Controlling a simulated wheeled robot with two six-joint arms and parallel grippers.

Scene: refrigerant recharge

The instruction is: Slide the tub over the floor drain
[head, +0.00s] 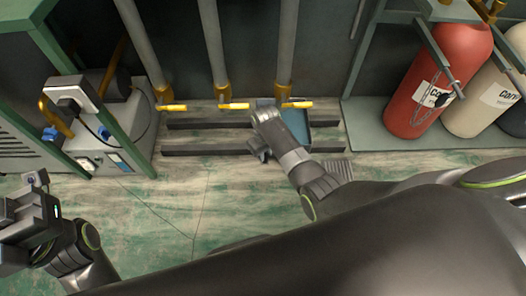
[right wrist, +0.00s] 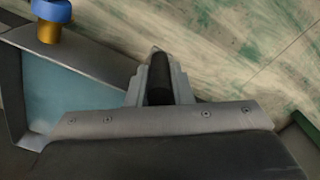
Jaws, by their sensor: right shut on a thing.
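The tub (head: 298,122) is a shallow blue-lined tray with a dark rim, on the floor under the right-hand pipe, between dark rails. My right gripper (head: 264,108) reaches down at its left side and hides part of it. In the right wrist view the tub's blue inside (right wrist: 82,92) lies at the left, and the gripper (right wrist: 158,80) is shut on a dark part at the tub's edge. My left gripper (head: 38,205) is held at the far left, away from the tub; its jaw gap is unclear.
Grey pipes with brass ends and orange handles (head: 234,106) come down behind the tub. Dark rails (head: 205,149) lie along the floor. A machine with a plug (head: 72,98) stands left. A red cylinder (head: 438,80) stands right.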

